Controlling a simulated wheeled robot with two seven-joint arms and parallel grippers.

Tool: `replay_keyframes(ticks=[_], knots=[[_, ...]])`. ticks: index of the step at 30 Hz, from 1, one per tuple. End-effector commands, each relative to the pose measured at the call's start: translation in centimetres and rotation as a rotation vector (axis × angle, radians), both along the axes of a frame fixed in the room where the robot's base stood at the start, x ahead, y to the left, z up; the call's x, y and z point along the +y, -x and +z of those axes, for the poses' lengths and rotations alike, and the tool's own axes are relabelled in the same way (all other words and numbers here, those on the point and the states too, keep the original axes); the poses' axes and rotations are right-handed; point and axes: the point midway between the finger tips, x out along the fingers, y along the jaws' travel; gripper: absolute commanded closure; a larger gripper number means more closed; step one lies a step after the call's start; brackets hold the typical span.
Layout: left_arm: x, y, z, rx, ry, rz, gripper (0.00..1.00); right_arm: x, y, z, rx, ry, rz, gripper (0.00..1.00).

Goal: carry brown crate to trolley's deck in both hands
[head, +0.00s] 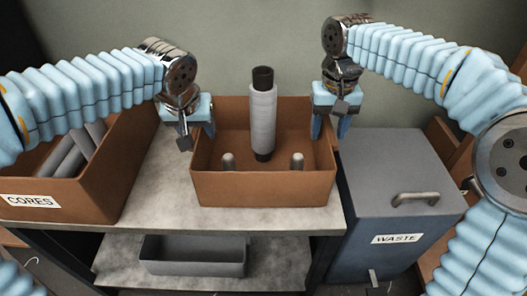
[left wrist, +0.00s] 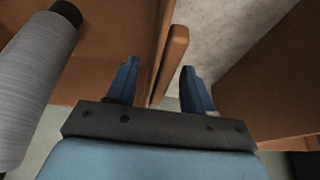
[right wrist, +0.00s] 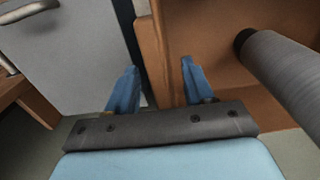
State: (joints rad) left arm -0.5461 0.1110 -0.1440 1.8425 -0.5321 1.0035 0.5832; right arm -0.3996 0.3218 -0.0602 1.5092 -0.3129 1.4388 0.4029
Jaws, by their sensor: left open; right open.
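The brown crate (head: 262,188) sits on a grey-topped stand in the middle of the head view. A grey-wound spool (head: 262,120) with dark ends stands upright in it, between two short grey pegs. My left gripper (head: 197,136) is open at the crate's left wall; in the left wrist view that wall and its brown handle strip (left wrist: 176,55) lie between the fingers. My right gripper (head: 330,130) is open at the right wall; in the right wrist view that wall (right wrist: 152,62) lies between the fingers. I cannot tell whether the fingers touch it. I cannot identify the trolley.
A brown bin labelled CORES (head: 95,185) with grey tubes stands close on the left. A grey WASTE box (head: 400,170) with a handled lid stands right of the stand. A grey tray (head: 193,262) is on the lower shelf. The grey top (head: 160,185) shows bare between CORES bin and crate.

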Motion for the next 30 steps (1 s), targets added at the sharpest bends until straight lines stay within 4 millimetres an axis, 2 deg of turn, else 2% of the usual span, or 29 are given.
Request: replay_keyframes(ticks=[12,22,30], knots=[[0.0,-0.22,-0.59,0.0,0.0,0.0,0.49,0.0,0.02,-0.63,0.0,0.0,0.0,0.49],[0.0,-0.22,-0.56,0.0,0.0,0.0,1.0,0.0,0.02,-0.6,0.0,0.0,0.0,1.0],[0.0,-0.23,-0.55,0.0,0.0,0.0,1.0,0.0,0.01,-0.59,0.0,0.0,0.0,1.0]])
